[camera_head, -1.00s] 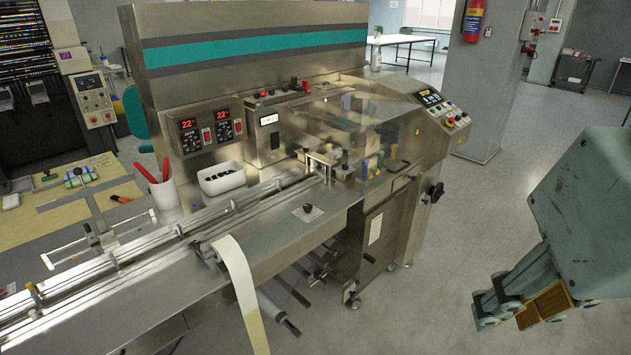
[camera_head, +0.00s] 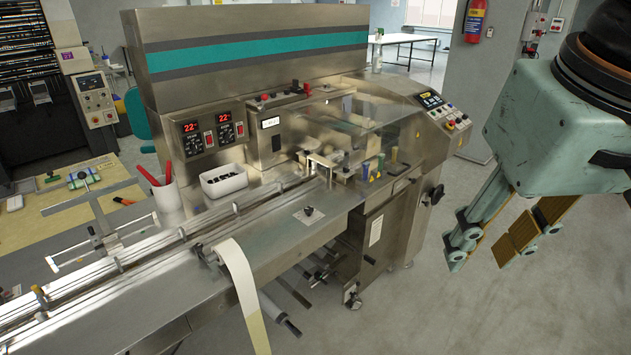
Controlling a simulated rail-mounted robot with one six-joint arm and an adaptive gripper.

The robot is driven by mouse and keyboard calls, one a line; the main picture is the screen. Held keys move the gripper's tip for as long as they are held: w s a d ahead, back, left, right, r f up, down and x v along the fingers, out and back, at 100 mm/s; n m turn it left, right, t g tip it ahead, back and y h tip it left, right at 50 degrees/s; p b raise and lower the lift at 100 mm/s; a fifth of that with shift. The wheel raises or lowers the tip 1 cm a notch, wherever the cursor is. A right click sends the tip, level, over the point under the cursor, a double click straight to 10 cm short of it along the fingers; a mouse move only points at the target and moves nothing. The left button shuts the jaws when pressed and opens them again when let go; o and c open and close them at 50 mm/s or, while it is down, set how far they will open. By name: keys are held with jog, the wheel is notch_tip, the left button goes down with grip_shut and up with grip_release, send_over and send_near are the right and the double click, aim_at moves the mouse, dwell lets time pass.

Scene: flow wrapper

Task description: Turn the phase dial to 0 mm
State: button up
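A small black knob (camera_head: 308,211) stands on a pale square plate on the flat steel deck of the wrapper, right of the paper strip. It may be the phase dial; its marks and pointer are too small to read. A black handwheel (camera_head: 434,194) sits on the machine's right end. My gripper (camera_head: 482,258) hangs at the right of the view, fingers pointing down and left. Its two fingers stand apart with nothing between them. It is clear of the machine, to the right of the knob and handwheel.
The steel flow wrapper (camera_head: 255,95) fills the middle, with a clear cover (camera_head: 345,125) and a control panel (camera_head: 435,105). A white bin (camera_head: 223,181) and a cup with red-handled tools (camera_head: 166,192) stand behind the infeed rails. Open floor lies between machine and gripper.

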jog(key=w+a+r+n+g+p, duration=0.1)
jog(key=w+a+r+p, duration=0.1)
jog(key=w, duration=0.7)
jog(key=w+a+r+n+p, duration=0.1)
jog(key=w+a+r+p, duration=0.15)
jog(key=w, duration=0.65)
jog(key=n+g+p, duration=0.3)
jog(key=n+p, duration=0.2)
jog(key=p, duration=0.8)
send_over(310, 209)
notch_tip(310, 209, down, 25)
jog(key=shift+s+f, duration=0.15)
jog(key=shift+f, duration=0.05)
jog(key=shift+f, duration=6.75)
jog(key=shift+c, duration=0.2)
